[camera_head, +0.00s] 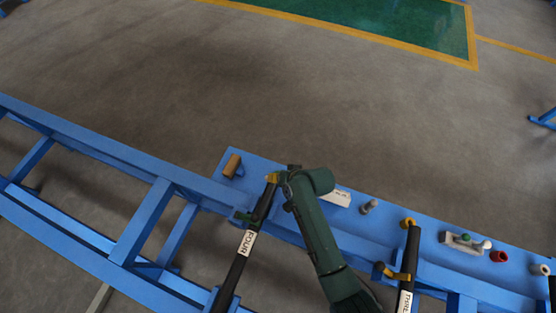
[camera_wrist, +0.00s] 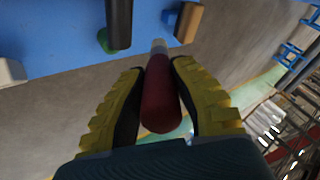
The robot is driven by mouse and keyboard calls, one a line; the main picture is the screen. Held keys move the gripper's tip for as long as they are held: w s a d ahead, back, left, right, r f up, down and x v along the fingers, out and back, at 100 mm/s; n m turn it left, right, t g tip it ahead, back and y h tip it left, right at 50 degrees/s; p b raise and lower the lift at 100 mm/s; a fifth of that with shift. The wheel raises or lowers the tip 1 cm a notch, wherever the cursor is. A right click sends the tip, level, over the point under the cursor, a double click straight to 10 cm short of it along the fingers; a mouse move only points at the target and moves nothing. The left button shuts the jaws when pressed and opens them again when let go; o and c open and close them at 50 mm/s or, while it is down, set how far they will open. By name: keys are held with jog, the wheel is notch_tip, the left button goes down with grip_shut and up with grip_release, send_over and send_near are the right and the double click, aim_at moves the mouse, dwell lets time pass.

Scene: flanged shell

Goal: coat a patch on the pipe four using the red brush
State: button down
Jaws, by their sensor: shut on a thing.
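Pipe four (camera_head: 233,272) is a dark pipe with a white "FOUR" label, running from the lower edge up towards the blue shelf in the head view. My gripper (camera_wrist: 157,68), with yellow fingers, is shut on the red brush (camera_wrist: 160,98). The brush's pale tip (camera_wrist: 158,46) points away from the wrist. In the head view my gripper is beside the upper end of pipe four, and the brush cannot be made out. A dark cylinder, apparently pipe four (camera_wrist: 118,22), shows left of the brush tip in the wrist view, apart from it in the picture.
A brown cylinder (camera_head: 232,165) stands at the shelf's left end. Pipe three (camera_head: 409,262) stands to the right. A pale tray with small knobs (camera_head: 464,243) and a red cup (camera_head: 499,257) sit farther right on the blue shelf (camera_head: 435,232). The floor beyond is clear.

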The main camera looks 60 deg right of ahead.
jog(key=shift+s+d+f, duration=0.15)
jog(key=shift+d+f, duration=0.15)
jog(key=shift+d, duration=0.05)
notch_tip(320, 180, down, 7)
jog(key=b, duration=0.8)
jog(key=d+b, duration=0.6)
jog(key=d, duration=0.2)
jog(key=a+r+p, duration=0.1)
jog(key=a+p, duration=0.5)
jog(key=a, duration=0.2)
notch_tip(320, 180, up, 6)
jog(key=p, duration=0.7)
jog(key=shift+a+r+p, duration=0.15)
jog(key=shift+r+p, duration=0.1)
jog(key=shift+p, duration=0.15)
